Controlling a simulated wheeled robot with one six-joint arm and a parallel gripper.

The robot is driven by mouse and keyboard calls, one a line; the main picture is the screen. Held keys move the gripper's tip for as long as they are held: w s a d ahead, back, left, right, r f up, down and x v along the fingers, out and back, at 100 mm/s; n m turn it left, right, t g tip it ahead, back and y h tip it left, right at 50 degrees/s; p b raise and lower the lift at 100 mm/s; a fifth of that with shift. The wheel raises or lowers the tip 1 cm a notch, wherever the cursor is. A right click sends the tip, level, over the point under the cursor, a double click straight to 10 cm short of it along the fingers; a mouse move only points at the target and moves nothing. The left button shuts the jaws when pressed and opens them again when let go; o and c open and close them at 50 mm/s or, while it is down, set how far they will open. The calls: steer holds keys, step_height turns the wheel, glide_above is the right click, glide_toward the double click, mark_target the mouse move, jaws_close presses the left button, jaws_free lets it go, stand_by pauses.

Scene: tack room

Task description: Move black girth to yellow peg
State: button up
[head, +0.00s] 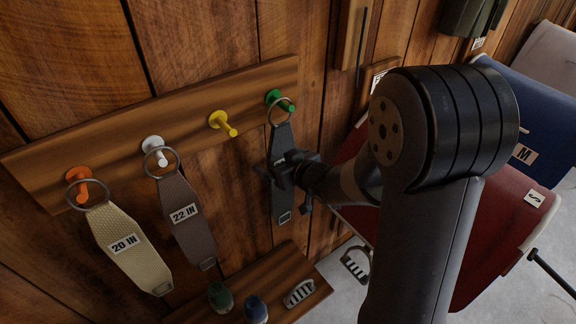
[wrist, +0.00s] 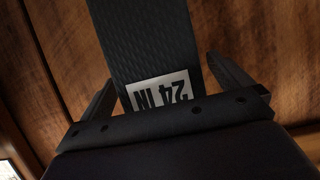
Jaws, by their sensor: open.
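The black girth (head: 284,137) hangs by its ring from the green peg (head: 280,99) on the wall board. In the wrist view the girth (wrist: 145,45) runs between my two open fingers, with its 24 IN label near the palm. My gripper (head: 272,172) is at the girth's middle in the head view; in the wrist view the gripper (wrist: 165,90) has a finger on each side, apart from the strap. The yellow peg (head: 223,122) is bare, just left of the green peg.
A brown 22 IN girth (head: 183,205) hangs on the white peg (head: 154,145). A cream 20 IN girth (head: 128,247) hangs on the orange peg (head: 80,186). A lower shelf (head: 275,292) holds small items. Red (head: 490,220) and blue (head: 540,110) saddle pads stand at right.

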steer(key=shift+w+a+f, duration=0.15)
steer(key=shift+w+a, duration=0.05)
steer(key=shift+w, duration=0.05)
steer(key=shift+c, duration=0.2)
steer(key=c, duration=1.2)
steer(key=shift+c, duration=0.2)
steer(key=shift+r, duration=0.2)
steer(key=shift+r+p, duration=0.65)
steer(key=shift+p, duration=0.15)
steer(key=shift+s+d, duration=0.1)
steer(key=s+d, duration=0.5)
steer(key=s, duration=0.3)
steer(key=shift+d, duration=0.2)
